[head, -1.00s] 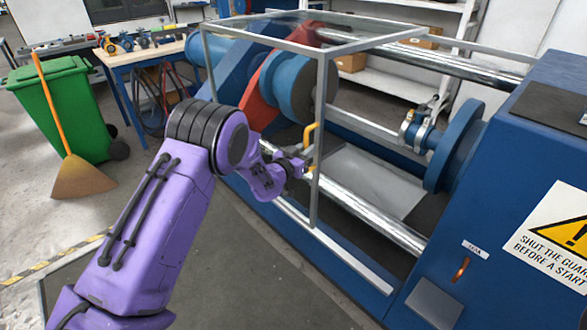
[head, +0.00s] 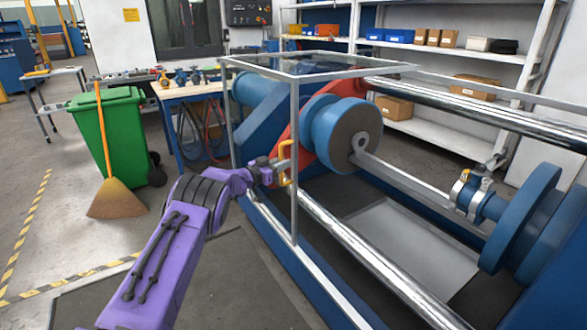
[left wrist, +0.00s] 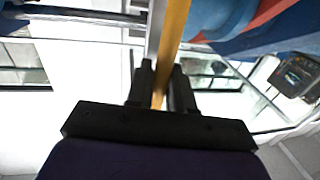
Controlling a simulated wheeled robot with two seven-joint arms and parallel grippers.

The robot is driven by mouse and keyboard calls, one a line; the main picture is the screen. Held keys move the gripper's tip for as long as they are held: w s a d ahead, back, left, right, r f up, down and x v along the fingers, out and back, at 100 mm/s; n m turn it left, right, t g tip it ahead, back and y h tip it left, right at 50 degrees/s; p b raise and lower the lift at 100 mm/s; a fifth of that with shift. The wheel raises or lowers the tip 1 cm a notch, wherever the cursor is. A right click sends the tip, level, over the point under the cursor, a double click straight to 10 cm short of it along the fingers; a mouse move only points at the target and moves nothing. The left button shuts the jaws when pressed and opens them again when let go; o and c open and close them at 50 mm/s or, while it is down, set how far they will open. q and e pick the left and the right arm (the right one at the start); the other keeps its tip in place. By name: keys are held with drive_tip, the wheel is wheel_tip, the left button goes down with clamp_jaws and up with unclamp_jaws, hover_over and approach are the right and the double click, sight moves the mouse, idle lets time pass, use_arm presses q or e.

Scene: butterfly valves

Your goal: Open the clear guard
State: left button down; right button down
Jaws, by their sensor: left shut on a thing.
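The clear guard (head: 294,110) is a grey-framed box with see-through panels over the left part of the blue machine. A yellow handle (head: 285,152) is on its front right post. My left gripper (head: 272,172) is at this handle. In the left wrist view the yellow handle (left wrist: 172,45) runs between the two black fingers (left wrist: 163,85), which are shut on it. My right gripper is not in view.
Long shiny bars (head: 370,262) run along the machine. A valve (head: 470,192) is at the right, by a blue flange. A green bin (head: 110,135) and a broom (head: 115,200) stand left of a tool table (head: 190,88).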

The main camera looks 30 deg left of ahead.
use_arm(q)
drive_tip(key=shift+w+a+r, duration=0.1)
drive_tip(key=shift+w+a, duration=0.2)
drive_tip(key=shift+a, duration=0.15)
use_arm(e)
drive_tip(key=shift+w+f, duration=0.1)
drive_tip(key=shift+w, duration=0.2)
use_arm(q)
drive_tip(key=c, duration=1.3)
unclamp_jaws()
drive_tip(key=shift+o, duration=0.6)
drive_tip(key=shift+a, duration=0.1)
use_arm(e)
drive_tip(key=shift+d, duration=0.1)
use_arm(q)
drive_tip(key=v, duration=1)
drive_tip(key=shift+s, duration=0.2)
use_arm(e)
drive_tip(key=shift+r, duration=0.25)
